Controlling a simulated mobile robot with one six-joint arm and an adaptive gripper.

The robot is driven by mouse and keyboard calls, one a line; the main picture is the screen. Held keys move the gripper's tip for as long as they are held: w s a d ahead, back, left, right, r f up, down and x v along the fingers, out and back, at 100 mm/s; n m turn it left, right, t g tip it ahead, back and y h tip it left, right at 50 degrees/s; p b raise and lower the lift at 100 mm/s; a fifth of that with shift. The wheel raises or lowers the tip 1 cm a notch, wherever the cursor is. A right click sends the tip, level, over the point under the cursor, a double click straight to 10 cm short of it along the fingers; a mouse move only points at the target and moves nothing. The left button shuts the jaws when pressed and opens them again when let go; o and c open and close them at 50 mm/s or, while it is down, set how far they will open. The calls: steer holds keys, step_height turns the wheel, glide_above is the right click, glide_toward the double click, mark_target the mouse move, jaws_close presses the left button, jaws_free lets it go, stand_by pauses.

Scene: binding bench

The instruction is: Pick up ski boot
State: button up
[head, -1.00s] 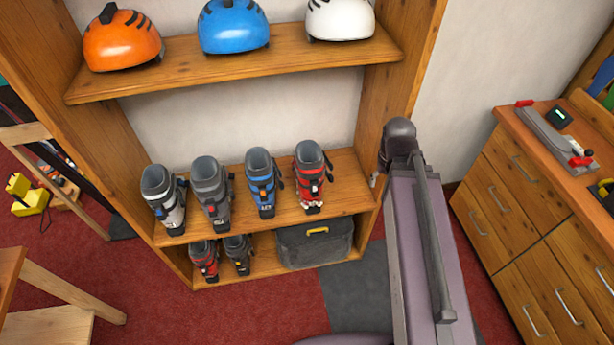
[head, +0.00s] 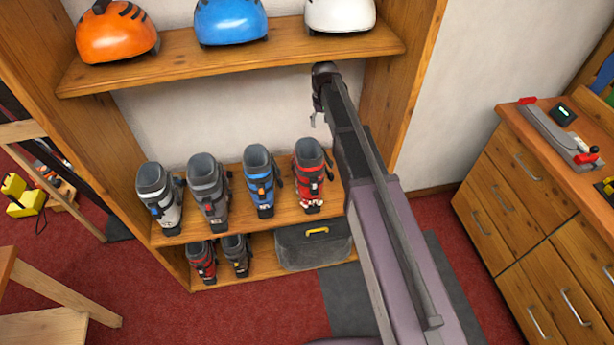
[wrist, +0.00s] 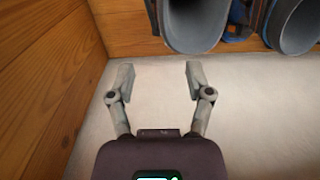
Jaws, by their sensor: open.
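Four ski boots stand upright in a row on the middle shelf in the head view: a white-grey boot (head: 160,200), a grey boot (head: 208,192), a blue boot (head: 259,183) and a red boot (head: 309,178) at the right. My gripper (head: 318,116) is above and slightly right of the red boot, apart from it. In the wrist view my gripper (wrist: 160,78) has its fingers spread with nothing between them. The grey rim of a boot (wrist: 196,32) shows just beyond the fingers, and another boot (wrist: 293,28) is at the top right. Their lower parts are cut off.
A red boot (head: 202,262), a dark boot (head: 236,256) and a grey case (head: 313,250) are on the bottom shelf. Helmets stand on the upper shelf (head: 240,52). The right side panel (head: 395,100) is close to my arm. A drawer cabinet (head: 525,200) is at the right.

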mark_target(319, 143)
steer(key=shift+w+a, duration=0.4)
steer(key=shift+a, duration=0.05)
steer(key=shift+f, duration=0.15)
step_height(319, 143, down, 8)
steer(key=b, duration=0.8)
steer(key=shift+f+b, duration=0.2)
steer(key=shift+b, duration=0.15)
steer(key=shift+f, duration=0.15)
step_height(319, 143, down, 5)
steer(key=b, duration=0.5)
steer(key=shift+w, duration=0.1)
stand_by(0.7)
jaws_close()
